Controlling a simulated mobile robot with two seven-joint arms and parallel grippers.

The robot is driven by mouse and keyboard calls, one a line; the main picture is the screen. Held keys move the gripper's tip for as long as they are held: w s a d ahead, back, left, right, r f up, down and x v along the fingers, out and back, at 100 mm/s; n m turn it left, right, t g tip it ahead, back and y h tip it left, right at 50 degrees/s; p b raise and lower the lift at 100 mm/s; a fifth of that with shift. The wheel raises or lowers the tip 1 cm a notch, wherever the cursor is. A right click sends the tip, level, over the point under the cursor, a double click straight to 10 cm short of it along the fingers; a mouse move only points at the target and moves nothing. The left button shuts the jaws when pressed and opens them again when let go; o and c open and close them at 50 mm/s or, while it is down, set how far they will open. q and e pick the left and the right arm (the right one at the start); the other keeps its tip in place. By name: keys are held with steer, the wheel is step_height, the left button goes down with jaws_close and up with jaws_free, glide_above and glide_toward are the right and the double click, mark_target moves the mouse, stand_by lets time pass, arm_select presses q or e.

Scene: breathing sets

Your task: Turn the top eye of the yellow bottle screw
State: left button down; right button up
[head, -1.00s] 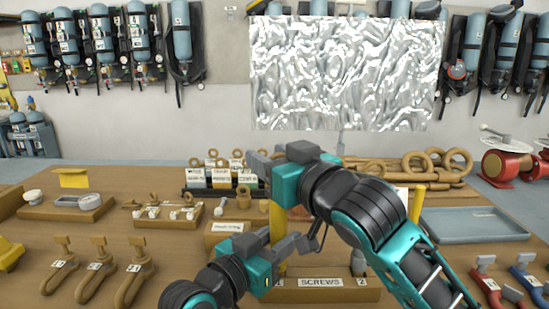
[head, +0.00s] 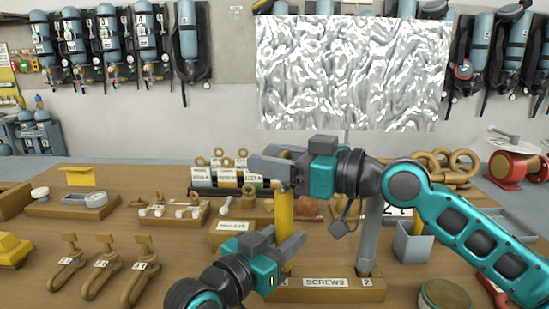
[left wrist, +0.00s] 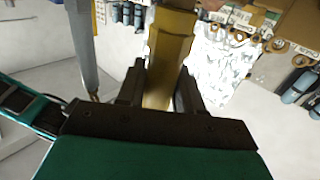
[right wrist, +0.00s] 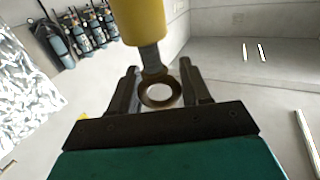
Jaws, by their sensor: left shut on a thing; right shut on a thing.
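The yellow bottle screw (head: 285,215) stands upright in the wooden screws stand (head: 312,294). My left gripper (head: 284,241), the lower one, is shut on its yellow body, which also shows between the fingers in the left wrist view (left wrist: 170,50). My right gripper (head: 268,163) is at the top, level and pointing left, shut on the top eye. In the right wrist view the eye (right wrist: 160,93) is a metal ring on a short shank, between the fingers, below the yellow body. The fingers mostly hide the eye in the head view.
A grey bottle screw (head: 370,235) stands to the right in the same stand, behind my right arm. A grey open box (head: 412,243) and a round tin (head: 445,296) are further right. Wooden handled pieces (head: 103,268) lie at the left. Labelled blocks stand behind.

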steer(key=shift+f+n+g, duration=0.5)
steer(key=shift+f+g, duration=0.05)
steer(key=shift+g, duration=0.25)
steer(key=o, duration=0.8)
steer(key=shift+c, duration=0.2)
steer(key=shift+o, duration=1)
steer(key=shift+r, duration=0.2)
steer(key=shift+y, duration=0.3)
steer(key=shift+r, duration=0.15)
step_height(320, 180, up, 10)
